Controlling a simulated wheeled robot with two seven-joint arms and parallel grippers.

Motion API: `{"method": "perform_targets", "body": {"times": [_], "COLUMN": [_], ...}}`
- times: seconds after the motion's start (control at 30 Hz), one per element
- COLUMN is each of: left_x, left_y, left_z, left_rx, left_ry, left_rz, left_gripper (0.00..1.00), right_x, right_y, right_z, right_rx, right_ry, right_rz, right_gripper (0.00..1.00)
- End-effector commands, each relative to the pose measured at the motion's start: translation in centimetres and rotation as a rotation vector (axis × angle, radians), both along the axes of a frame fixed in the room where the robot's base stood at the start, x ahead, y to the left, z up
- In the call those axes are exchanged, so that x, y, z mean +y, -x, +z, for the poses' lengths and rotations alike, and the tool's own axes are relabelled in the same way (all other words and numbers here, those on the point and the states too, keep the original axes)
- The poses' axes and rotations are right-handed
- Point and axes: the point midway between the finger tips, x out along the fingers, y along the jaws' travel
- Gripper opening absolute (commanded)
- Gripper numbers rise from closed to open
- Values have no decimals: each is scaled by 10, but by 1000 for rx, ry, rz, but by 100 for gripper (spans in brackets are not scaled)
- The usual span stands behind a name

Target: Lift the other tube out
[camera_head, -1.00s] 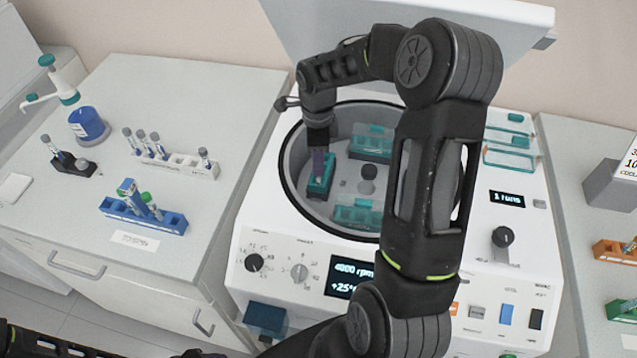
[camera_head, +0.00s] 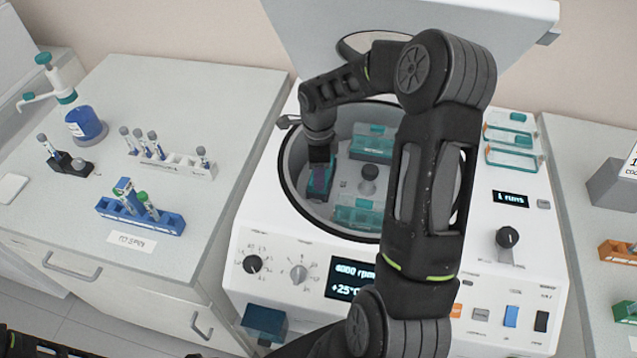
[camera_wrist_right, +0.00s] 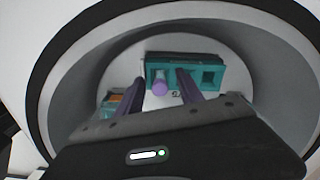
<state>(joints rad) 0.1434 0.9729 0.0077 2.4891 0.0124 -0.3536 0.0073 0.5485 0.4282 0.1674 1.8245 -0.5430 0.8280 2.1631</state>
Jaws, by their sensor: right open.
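In the head view my right gripper (camera_head: 320,182) reaches down into the open round bowl of the centrifuge (camera_head: 287,165), over the teal bucket at the bowl's left side. In the right wrist view this teal bucket (camera_wrist_right: 218,64) has a lilac-capped tube (camera_wrist_right: 160,87) standing in one hole, with an empty square hole to its right. My right gripper's two purple fingers (camera_wrist_right: 161,88) are open, one on each side of the tube's cap. In the head view the gripper hides this tube. My left gripper is not seen.
The bowl wall is close around my gripper. The raised lid (camera_head: 440,15) stands behind. A blue rack (camera_head: 165,222) and a white rack (camera_head: 175,165) hold tubes on the left bench.

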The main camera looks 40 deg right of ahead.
Motion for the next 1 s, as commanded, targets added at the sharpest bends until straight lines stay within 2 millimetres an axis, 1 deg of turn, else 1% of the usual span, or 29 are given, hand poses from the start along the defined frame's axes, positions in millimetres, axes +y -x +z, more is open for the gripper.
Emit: {"method": "perform_targets", "body": {"times": [0.37,0.9,1.0], "left_x": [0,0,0], "left_y": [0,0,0], "left_z": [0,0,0], "left_rx": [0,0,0], "left_ry": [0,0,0], "left_rz": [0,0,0], "left_gripper": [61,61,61], "right_x": [0,0,0], "right_y": [0,0,0], "right_z": [0,0,0], "right_rx": [0,0,0], "right_ry": [0,0,0], "right_rz": [0,0,0], "right_gripper": [44,0,0]}}
